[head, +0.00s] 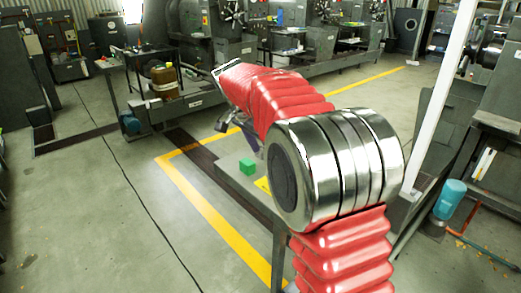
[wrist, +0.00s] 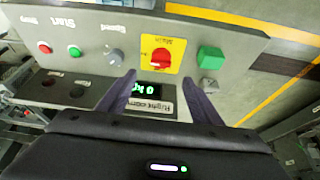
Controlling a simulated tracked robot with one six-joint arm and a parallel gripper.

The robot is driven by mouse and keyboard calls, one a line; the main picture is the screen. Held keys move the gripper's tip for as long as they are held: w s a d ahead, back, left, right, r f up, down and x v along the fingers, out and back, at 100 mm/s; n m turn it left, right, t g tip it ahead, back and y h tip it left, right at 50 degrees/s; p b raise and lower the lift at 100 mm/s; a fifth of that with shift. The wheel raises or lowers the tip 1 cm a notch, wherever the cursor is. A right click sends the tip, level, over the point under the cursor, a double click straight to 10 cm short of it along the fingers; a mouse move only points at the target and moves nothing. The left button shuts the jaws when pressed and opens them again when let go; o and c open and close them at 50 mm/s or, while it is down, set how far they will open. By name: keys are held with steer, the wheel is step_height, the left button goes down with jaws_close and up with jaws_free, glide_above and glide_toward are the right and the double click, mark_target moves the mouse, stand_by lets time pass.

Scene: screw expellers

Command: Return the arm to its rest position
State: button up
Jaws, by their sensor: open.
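My arm, in a red ribbed sleeve with a large metal joint, reaches forward across the head view. My gripper (wrist: 160,80) is open in the wrist view, its two dark fingers apart with nothing between them. The fingers are above a grey control panel (wrist: 225,35). A red rotary main switch on a yellow plate (wrist: 160,56) and a small green display (wrist: 146,88) show near or between the fingers. In the head view my gripper (head: 243,128) is partly hidden by my arm, above the panel.
A green cube (head: 247,166) sits on the panel; it also shows in the wrist view (wrist: 210,59). Start button (wrist: 74,50), speed knob (wrist: 113,55) and red button (wrist: 45,47) are left of the switch. A white post (head: 445,95) stands right of my arm. Open floor (head: 90,220) lies left.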

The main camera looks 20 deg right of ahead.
steer(key=s+a+f+n+y, duration=0.25)
steer(key=s+f+n, duration=0.25)
steer(key=s+n, duration=0.25)
steer(key=s+a+r+n+t+y, duration=0.1)
steer(key=s+a+n+t, duration=0.1)
steer(key=s, duration=1.1)
steer(key=s+a+n+t, duration=0.2)
steer(key=s+a+n, duration=0.1)
steer(key=s, duration=1)
steer(key=shift+a+r+n+y, duration=0.35)
steer(key=shift+a+r+n, duration=0.05)
steer(key=shift+n, duration=0.25)
